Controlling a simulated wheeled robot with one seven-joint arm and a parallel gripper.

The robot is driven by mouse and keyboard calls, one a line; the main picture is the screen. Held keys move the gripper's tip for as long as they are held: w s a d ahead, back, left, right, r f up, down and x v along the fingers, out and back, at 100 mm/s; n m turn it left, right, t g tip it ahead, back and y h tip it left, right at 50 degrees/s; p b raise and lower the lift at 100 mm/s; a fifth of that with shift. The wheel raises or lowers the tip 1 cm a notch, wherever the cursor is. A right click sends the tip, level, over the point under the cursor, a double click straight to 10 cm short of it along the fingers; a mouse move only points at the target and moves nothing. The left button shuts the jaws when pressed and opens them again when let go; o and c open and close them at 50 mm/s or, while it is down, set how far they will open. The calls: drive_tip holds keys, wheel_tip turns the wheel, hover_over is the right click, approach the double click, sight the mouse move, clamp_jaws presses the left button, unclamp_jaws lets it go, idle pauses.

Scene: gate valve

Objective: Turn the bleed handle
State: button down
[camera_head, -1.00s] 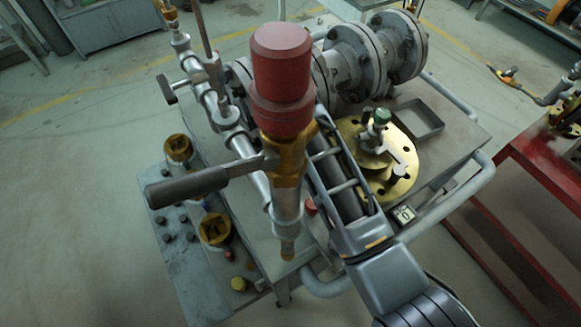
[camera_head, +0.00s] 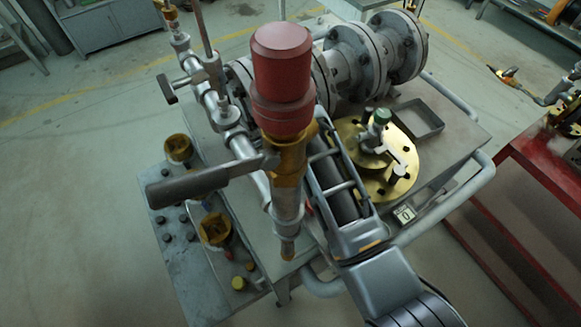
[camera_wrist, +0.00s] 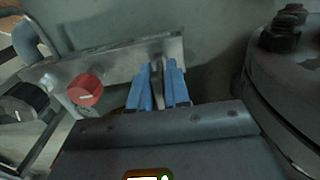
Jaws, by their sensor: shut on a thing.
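In the wrist view, the two blue fingers of my gripper (camera_wrist: 160,72) are closed around a narrow grey lever (camera_wrist: 158,86), which appears to be the bleed handle. It stands against a grey metal bar or bracket (camera_wrist: 115,62). The lever's lower part is hidden by the fingers and the dark gripper body. In the head view, my arm reaches in from the lower right, and my fingertips and the held lever are hidden behind the upright red-capped valve (camera_head: 284,80). A long grey lever (camera_head: 200,183) sticks out left from that valve, apart from my gripper.
A red knob (camera_wrist: 85,90) and a black knob (camera_wrist: 22,103) sit left of my fingers. A dark round flange (camera_wrist: 283,85) with bolts is close on the right. In the head view, a brass plate (camera_head: 398,185) and an open tray (camera_head: 432,118) lie right of my arm.

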drive_tip(key=c, duration=1.2)
unclamp_jaws()
